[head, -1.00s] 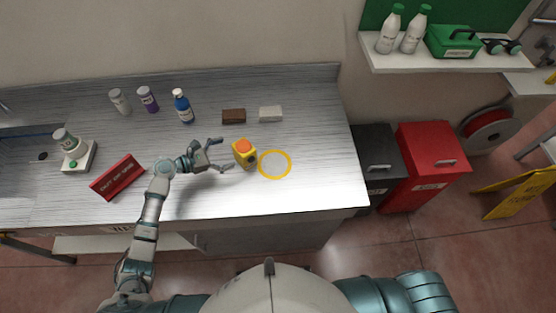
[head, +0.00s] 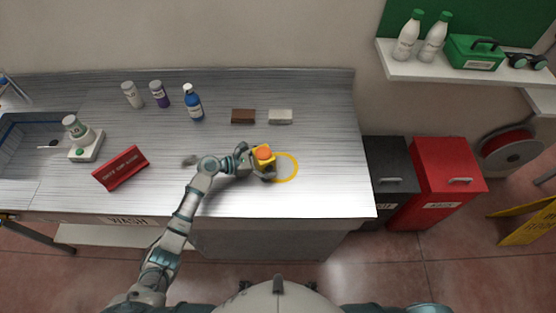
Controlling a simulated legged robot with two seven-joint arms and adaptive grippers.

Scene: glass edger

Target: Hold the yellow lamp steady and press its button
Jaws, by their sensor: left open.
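The yellow lamp (head: 267,160) with its orange top (head: 263,152) stands on the metal worktop, at the left edge of a yellow ring marking (head: 294,167). My left gripper (head: 264,163) is at the lamp, with its open fingers around the lamp's sides. The near finger shows in front of the lamp's base, and the far one is partly behind it. Whether the fingers touch the lamp is too small to tell. The lamp's button cannot be told apart clearly. My right gripper is not in view.
A red sign (head: 121,168), a small scale-like device (head: 86,146) and several bottles, one blue (head: 194,104), stand to the left. A brown block (head: 243,116) and a white block (head: 280,117) lie behind the lamp. The worktop right of the ring is clear.

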